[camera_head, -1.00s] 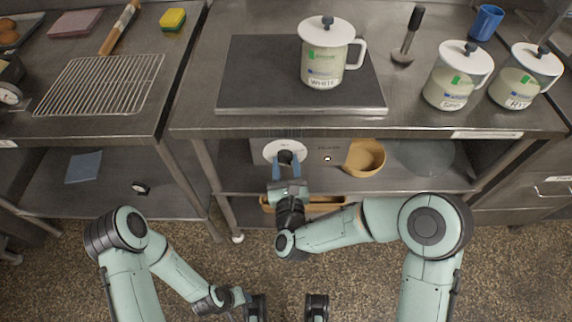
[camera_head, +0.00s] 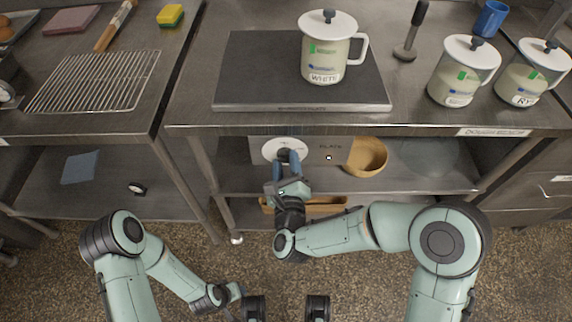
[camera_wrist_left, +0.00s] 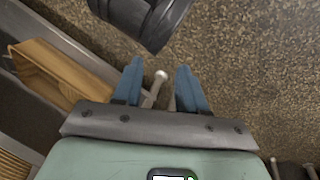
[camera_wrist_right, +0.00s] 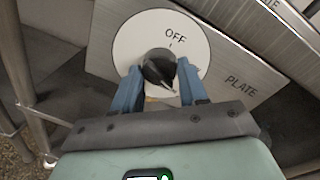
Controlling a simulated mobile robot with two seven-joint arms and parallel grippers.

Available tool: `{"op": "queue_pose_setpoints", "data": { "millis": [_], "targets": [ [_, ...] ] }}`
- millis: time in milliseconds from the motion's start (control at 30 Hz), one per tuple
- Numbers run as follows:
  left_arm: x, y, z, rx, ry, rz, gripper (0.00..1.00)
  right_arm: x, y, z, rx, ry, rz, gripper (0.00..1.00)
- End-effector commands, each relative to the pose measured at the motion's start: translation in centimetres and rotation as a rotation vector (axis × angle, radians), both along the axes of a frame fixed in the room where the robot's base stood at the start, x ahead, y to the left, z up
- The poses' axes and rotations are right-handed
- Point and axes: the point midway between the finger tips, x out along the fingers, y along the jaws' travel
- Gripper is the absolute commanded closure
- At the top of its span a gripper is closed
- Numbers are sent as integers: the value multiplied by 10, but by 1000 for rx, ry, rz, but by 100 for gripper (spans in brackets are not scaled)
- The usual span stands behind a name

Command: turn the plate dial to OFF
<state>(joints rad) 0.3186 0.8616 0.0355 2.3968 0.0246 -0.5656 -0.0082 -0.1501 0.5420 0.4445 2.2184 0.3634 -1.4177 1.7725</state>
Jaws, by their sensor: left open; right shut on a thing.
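The plate dial is a white disc with a black knob on a grey panel under the counter edge. In the head view the dial (camera_head: 270,150) is partly covered by my right gripper (camera_head: 286,160). In the right wrist view the dial (camera_wrist_right: 130,42) shows "OFF" at its top, and the black knob (camera_wrist_right: 158,70) sits between the fingers of my right gripper (camera_wrist_right: 158,84). That gripper is shut on the knob. The knob's pale pointer line slants to the lower right, away from OFF. My left gripper (camera_wrist_left: 160,84) is open and empty, low above the floor.
A flat hot plate (camera_head: 260,85) with a jar marked WHITE (camera_head: 325,55) stands on the counter above. Two more jars stand to the right. A tan bowl (camera_head: 367,158) is on the shelf right of the dial. A wooden box (camera_wrist_left: 60,72) is near my left gripper.

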Motion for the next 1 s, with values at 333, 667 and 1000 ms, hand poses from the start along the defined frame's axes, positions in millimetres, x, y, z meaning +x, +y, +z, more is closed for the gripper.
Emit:
{"op": "queue_pose_setpoints", "data": {
  "millis": [333,667,1000],
  "targets": [
    [14,7,-10,18,-34,14,59,0,1,0,-328,1,3,88],
    [21,11,-14,27,-55,23,59,0,2,1,-642,0,2,88],
    [21,11,-13,27,-55,23,59,0,2,2,-965,2,2,88]
  ]
}}
